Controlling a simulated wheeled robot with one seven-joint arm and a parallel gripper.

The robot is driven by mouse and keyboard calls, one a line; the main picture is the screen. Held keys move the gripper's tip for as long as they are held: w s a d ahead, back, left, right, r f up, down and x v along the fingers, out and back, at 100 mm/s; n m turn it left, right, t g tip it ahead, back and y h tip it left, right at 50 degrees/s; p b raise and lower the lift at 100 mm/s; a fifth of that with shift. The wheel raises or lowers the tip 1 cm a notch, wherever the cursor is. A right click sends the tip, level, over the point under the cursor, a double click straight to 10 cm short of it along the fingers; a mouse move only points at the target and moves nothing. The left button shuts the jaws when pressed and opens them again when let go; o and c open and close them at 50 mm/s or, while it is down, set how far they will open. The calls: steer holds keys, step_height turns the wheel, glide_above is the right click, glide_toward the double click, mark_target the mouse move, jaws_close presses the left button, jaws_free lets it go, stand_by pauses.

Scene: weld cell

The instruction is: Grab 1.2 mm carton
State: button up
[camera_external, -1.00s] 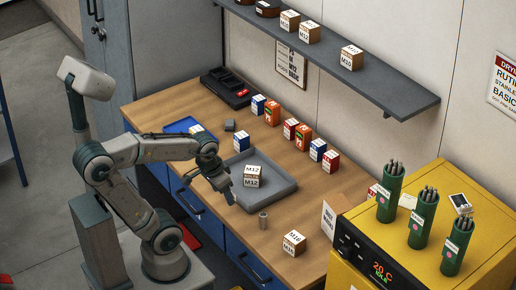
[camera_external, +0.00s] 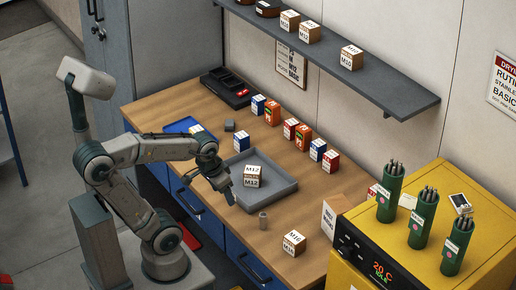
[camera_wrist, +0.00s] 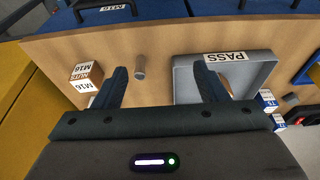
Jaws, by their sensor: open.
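Several small cartons stand in a row along the back of the bench: blue-and-white (camera_external: 258,105), orange (camera_external: 272,112), red-and-white (camera_external: 290,128), a second orange (camera_external: 303,138), another blue (camera_external: 317,150) and another red (camera_external: 331,161). One more blue carton (camera_external: 244,142) stands nearer the front. Their print is too small to tell which is 1.2 mm. My gripper (camera_external: 228,192) is open and empty over the near-left side of the grey tray (camera_external: 277,188), apart from the cartons. In the wrist view my gripper (camera_wrist: 161,80) has its fingers spread, and a blue-and-white carton (camera_wrist: 267,99) shows at right.
A blue tray (camera_external: 180,126) and black organizer (camera_external: 226,88) are at left. A shelf (camera_external: 380,93) overhangs the back; a yellow oven (camera_external: 437,195) bounds the right.

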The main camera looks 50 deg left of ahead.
steer(key=w+a+r+n+b, duration=0.1)
steer(key=w+a+r+n, duration=0.15)
steer(key=w, duration=0.25)
steer(key=w+a+r+n, duration=0.1)
steer(key=w+a+n, duration=0.15)
steer(key=w, duration=0.35)
steer(key=n+g+y+b, duration=0.2)
steer(key=n+g+b, duration=0.1)
steer(key=n, duration=1)
glide_toward(244, 135)
steer(key=shift+a, duration=0.25)
steer(key=f, duration=0.2)
steer(key=a+f, duration=0.1)
steer(key=f, duration=0.5)
steer(key=shift+a, duration=0.15)
steer(key=shift+s+a+f+p, duration=0.1)
steer(key=shift+a+f+p, duration=0.1)
steer(key=shift+f, duration=0.7)
steer(key=shift+s+a+f+p, duration=0.1)
steer(key=shift+f+p, duration=0.05)
steer(key=shift+f, duration=0.75)
steer(key=shift+s+a+f+p, duration=0.1)
steer(key=shift+a+f+p, duration=0.1)
steer(key=shift+f, duration=0.7)
steer(key=c, duration=1.1)
